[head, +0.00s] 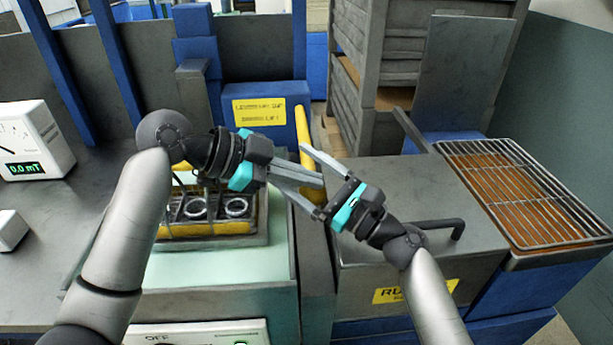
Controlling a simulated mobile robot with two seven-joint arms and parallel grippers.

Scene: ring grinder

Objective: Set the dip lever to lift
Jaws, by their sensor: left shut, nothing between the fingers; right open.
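A yellow bar (303,130), which looks like the dip lever, stands steep at the right side of a blue box. The box carries a yellow label (259,112) whose small text is partly legible; one line seems to end in "LIFT". My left gripper (321,181) is shut and empty, its fingers pointing right, just below the bar's visible part. My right gripper (289,165) is open, its fingers reaching up and left across the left gripper's fingers. The fingers hide the bar's lower end, and I cannot tell whether either gripper touches it.
A yellow-edged basket with several rings (236,207) sits over the pale green tank (220,268) at left. A gauge (33,140) reads 0.0 mT. At right are a grey lidded box with a dark handle (440,224) and a wire grate (525,190). Grey crates stand behind.

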